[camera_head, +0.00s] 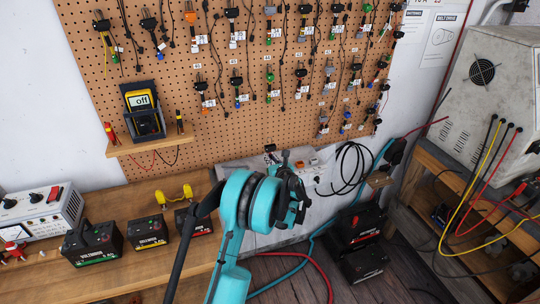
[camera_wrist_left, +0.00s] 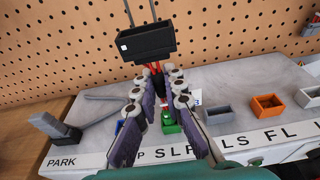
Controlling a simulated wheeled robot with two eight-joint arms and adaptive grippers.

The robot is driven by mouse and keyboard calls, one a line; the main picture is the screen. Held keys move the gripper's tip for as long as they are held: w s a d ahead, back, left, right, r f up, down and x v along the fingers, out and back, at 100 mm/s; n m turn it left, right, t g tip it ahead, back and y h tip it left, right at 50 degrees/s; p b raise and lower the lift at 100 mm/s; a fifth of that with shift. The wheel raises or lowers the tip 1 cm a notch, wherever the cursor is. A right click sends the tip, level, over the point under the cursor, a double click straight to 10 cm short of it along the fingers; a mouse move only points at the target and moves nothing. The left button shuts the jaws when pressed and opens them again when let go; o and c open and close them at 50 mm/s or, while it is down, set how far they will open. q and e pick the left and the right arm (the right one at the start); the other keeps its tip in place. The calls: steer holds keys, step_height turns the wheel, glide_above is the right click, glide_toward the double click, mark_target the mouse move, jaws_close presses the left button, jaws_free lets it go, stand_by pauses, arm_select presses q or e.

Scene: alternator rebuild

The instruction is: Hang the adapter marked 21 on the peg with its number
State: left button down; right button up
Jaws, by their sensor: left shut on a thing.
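In the head view my left gripper (camera_head: 290,190) is below the pegboard (camera_head: 130,58), in front of a grey panel. Many adapters with white number tags hang on the pegboard; their numbers are too small to read surely. My right gripper is not in view.
The grey panel (camera_wrist_left: 85,105) has lettering and small coloured sockets, including an orange one (camera_wrist_left: 267,105). A shelf (camera_head: 150,143) holds a meter (camera_head: 142,103). Batteries (camera_head: 92,243) stand on the bench at left. A grey machine (camera_head: 490,90) with cables stands at right.

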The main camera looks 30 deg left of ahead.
mark_target(271, 151)
arm_select(q)
steer(key=shift+r+p, duration=0.8)
steer(key=shift+r, duration=0.9)
